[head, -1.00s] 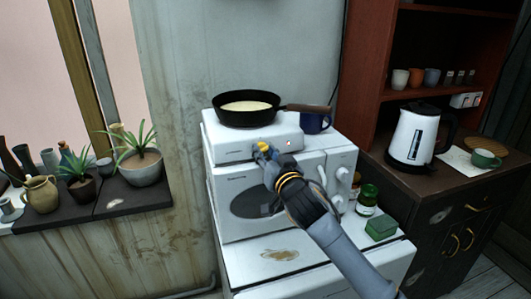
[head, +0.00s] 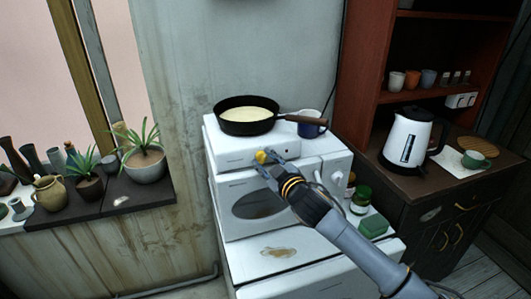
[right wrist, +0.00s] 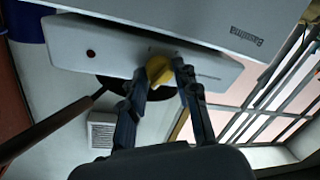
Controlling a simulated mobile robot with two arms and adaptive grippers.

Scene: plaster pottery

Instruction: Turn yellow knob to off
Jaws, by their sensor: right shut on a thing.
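The yellow knob (head: 260,157) is on the front of the small white hot plate (head: 228,152), on top of the white oven. My right gripper (head: 268,160) comes in from the lower right and is shut on the knob. In the right wrist view the yellow knob (right wrist: 159,69) sits between the two fingers of the gripper (right wrist: 160,78). The fingers hide part of the knob, and I cannot read its setting. My left gripper is not in view.
A black pan (head: 232,128) with pale batter stands on the hot plate, its handle pointing right. A blue mug (head: 312,124) is beside the handle. The white oven (head: 225,225) is below. Green-lidded jars (head: 361,200) stand to the right. A kettle (head: 407,138) is on the cabinet.

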